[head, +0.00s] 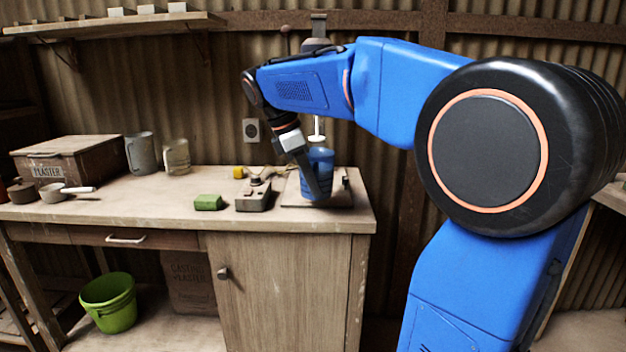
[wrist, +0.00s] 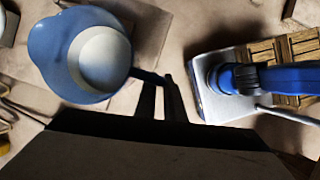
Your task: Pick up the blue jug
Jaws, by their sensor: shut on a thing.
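The blue jug (head: 320,172) is upright at the right end of the workbench, in front of the press. In the wrist view I look down into the jug (wrist: 55,50); its inside is pale at the bottom and its spout points left. My gripper (head: 313,182) reaches down at the jug's near side. In the wrist view the dark fingers of my gripper (wrist: 160,88) are shut on the jug's handle, at its right side. I cannot tell whether the jug's base touches the surface below.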

